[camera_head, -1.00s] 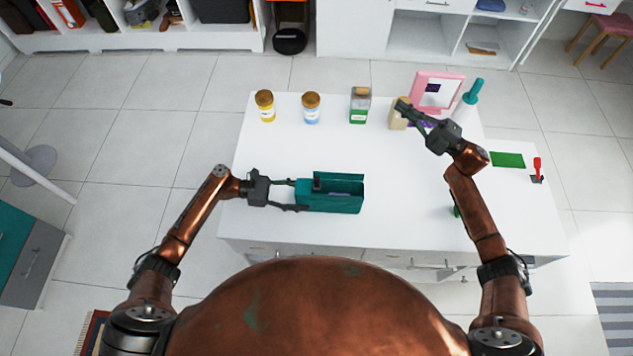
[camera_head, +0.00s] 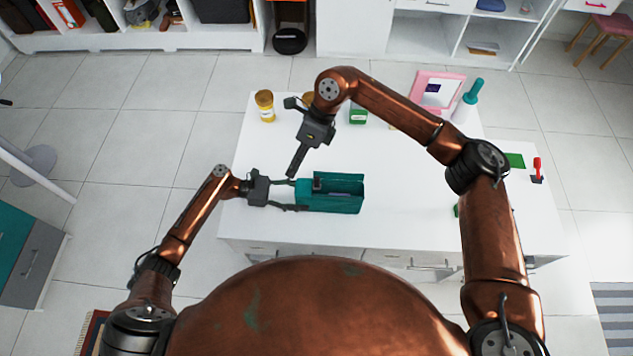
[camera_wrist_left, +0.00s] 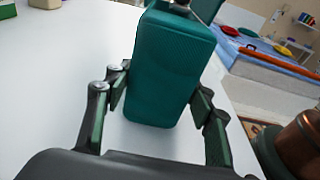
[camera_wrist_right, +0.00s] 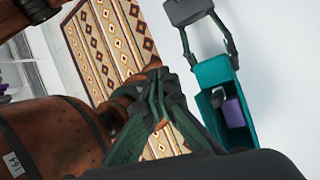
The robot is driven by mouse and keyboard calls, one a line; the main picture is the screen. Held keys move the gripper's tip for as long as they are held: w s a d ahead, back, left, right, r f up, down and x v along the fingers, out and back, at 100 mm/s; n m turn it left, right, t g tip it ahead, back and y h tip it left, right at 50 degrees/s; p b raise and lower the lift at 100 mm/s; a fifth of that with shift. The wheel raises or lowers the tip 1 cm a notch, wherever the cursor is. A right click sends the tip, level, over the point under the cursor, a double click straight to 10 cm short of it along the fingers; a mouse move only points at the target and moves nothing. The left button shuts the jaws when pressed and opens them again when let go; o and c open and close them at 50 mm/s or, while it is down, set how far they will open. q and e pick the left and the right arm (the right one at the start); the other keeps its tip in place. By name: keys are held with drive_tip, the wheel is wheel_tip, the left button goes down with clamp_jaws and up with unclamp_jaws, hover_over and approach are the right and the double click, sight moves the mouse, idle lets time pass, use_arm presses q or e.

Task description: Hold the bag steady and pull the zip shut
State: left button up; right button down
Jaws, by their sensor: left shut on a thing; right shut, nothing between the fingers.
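The teal bag (camera_head: 335,194) lies on the white table in the head view, its top open. The right wrist view shows the open bag (camera_wrist_right: 222,78) with a purple thing (camera_wrist_right: 233,112) and a dark piece inside. My left gripper (camera_head: 290,194) is shut on the bag's left end; in the left wrist view its fingers (camera_wrist_left: 160,95) press both sides of the teal end (camera_wrist_left: 170,65). My right gripper (camera_head: 293,172) is shut and empty, pointing down just above and behind the bag's left end. I cannot make out the zip pull clearly.
On the white table (camera_head: 405,220), a yellow jar (camera_head: 264,105) and a green-labelled jar (camera_head: 358,114) stand at the back. A pink frame (camera_head: 438,90) and teal-topped bottle (camera_head: 468,98) stand back right. My right arm passes over the table.

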drive_tip(key=shift+w+d+f+n+t+h, duration=0.55)
drive_tip(key=shift+f+h, duration=0.2)
drive_tip(key=shift+f, duration=0.85)
drive_tip(key=shift+w+d+f+n+t+h, duration=0.4)
drive_tip(key=shift+f+t+h, duration=0.35)
drive_tip(key=shift+f, duration=0.8)
drive_tip(key=shift+w+d+f+n+t+h, duration=0.35)
drive_tip(key=shift+w+d+f+t+h, duration=0.35)
drive_tip(key=shift+f, duration=0.9)
drive_tip(key=shift+s, duration=0.25)
drive_tip(key=shift+d, duration=6.7)
wheel_tip(320, 180, up, 8)
drive_tip(key=a, duration=0.1)
drive_tip(key=shift+a, duration=0.2)
